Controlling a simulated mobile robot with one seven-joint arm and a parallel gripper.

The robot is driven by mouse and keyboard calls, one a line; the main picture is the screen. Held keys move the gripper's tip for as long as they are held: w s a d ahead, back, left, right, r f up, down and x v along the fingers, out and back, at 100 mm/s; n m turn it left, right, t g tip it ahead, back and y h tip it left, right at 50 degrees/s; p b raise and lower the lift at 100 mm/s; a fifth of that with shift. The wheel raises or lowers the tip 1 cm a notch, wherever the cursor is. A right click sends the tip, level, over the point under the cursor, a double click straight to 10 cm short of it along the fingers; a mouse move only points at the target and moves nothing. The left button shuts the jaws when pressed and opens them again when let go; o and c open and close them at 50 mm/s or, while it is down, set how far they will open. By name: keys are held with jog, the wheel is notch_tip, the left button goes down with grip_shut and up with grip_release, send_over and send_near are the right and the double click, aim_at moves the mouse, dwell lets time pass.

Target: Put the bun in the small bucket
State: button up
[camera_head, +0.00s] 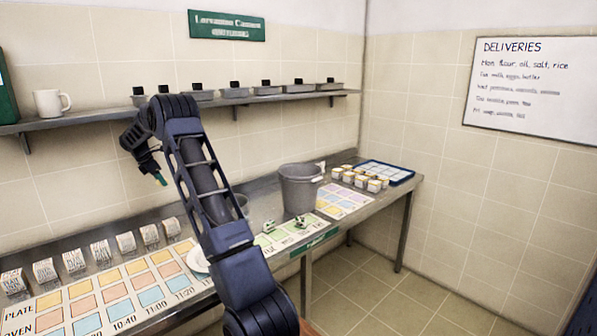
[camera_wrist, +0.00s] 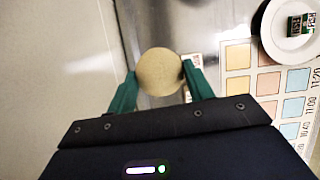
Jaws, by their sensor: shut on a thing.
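The bun (camera_wrist: 160,72) is a round tan disc held between the green fingers of my gripper (camera_wrist: 160,84) in the wrist view. In the head view my gripper (camera_head: 158,170) is raised above the counter, left of the arm, and the bun cannot be made out there. A large grey bucket (camera_head: 300,190) stands on the counter right of my arm. A smaller grey vessel (camera_head: 243,204), probably the small bucket, shows beside my arm, partly hidden by it.
A white plate (camera_wrist: 270,38) with a small green item lies on a coloured chart (camera_wrist: 239,88). Several small labelled boxes (camera_head: 125,243) line the counter's back. A shelf (camera_head: 110,117) with several small pans is on the wall. A blue tray (camera_head: 398,174) is at the right end.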

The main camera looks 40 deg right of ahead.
jog(key=s+d+m+g, duration=0.15)
jog(key=s+d, duration=0.25)
jog(key=d, duration=1.3)
jog(key=s+d+m+g, duration=0.1)
jog(key=s+d+m, duration=0.25)
jog(key=d, duration=1.25)
jog(key=s+d+f+m+y, duration=0.1)
jog(key=s+d+m, duration=0.1)
jog(key=s+d, duration=1.1)
jog(key=s+d+m, duration=0.3)
jog(key=s+d, duration=0.5)
jog(key=d, duration=0.8)
jog(key=shift+g, duration=0.45)
notch_tip(320, 180, down, 20)
jog(key=shift+s+d+r, duration=0.1)
jog(key=shift+r, duration=0.15)
jog(key=shift+f, duration=0.1)
jog(key=o, duration=1)
jog(key=shift+c, duration=0.2)
